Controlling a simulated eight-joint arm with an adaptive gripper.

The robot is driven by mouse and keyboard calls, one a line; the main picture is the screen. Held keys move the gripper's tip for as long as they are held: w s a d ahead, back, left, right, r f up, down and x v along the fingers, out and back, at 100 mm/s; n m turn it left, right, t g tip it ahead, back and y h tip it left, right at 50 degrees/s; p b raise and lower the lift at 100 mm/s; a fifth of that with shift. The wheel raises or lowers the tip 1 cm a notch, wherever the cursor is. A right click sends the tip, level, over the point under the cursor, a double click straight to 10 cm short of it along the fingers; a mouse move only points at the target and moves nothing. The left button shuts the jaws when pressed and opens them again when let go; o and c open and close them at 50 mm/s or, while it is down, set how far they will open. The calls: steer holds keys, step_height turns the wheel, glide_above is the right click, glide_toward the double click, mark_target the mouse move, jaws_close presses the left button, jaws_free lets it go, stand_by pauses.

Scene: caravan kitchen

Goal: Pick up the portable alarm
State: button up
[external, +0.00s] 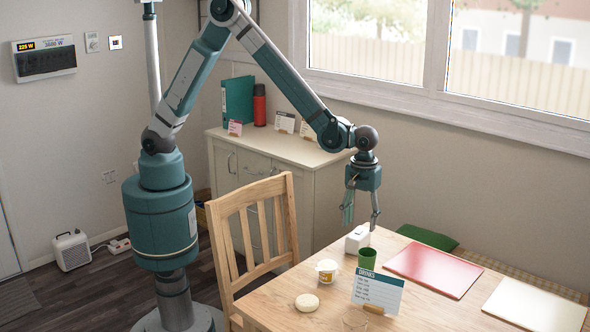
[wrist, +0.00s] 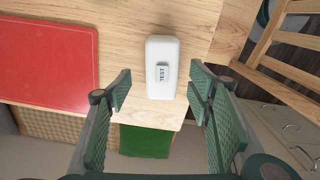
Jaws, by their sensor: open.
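The portable alarm is a small white box (external: 356,239) near the table's far edge in the external view. In the wrist view the alarm (wrist: 161,68) lies upright in the picture, with a grey button marked TEST facing the camera. My gripper (external: 361,206) is above the table by the alarm, pointing down. In the wrist view my gripper's fingers (wrist: 160,92) are spread, one on each side of the alarm's lower end, with gaps on both sides. Nothing is held between them.
A green cup (external: 367,259) stands close beside the alarm. A yellow-and-white tub (external: 327,271), a pale round item (external: 307,302) and a DRINKS card (external: 378,290) are nearer. A red board (external: 433,269) lies right. A wooden chair (external: 255,237) stands at the table's left.

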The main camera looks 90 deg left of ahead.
mark_target(359, 231)
steer(key=shift+a+f+b, duration=0.2)
steer(key=shift+f+b, duration=0.35)
steer(key=shift+f, duration=2.05)
steer(key=c, duration=1.1)
steer(key=shift+o, duration=0.2)
steer(key=shift+r, duration=0.2)
steer(key=shift+r+p, duration=0.85)
steer(key=shift+r, duration=4)
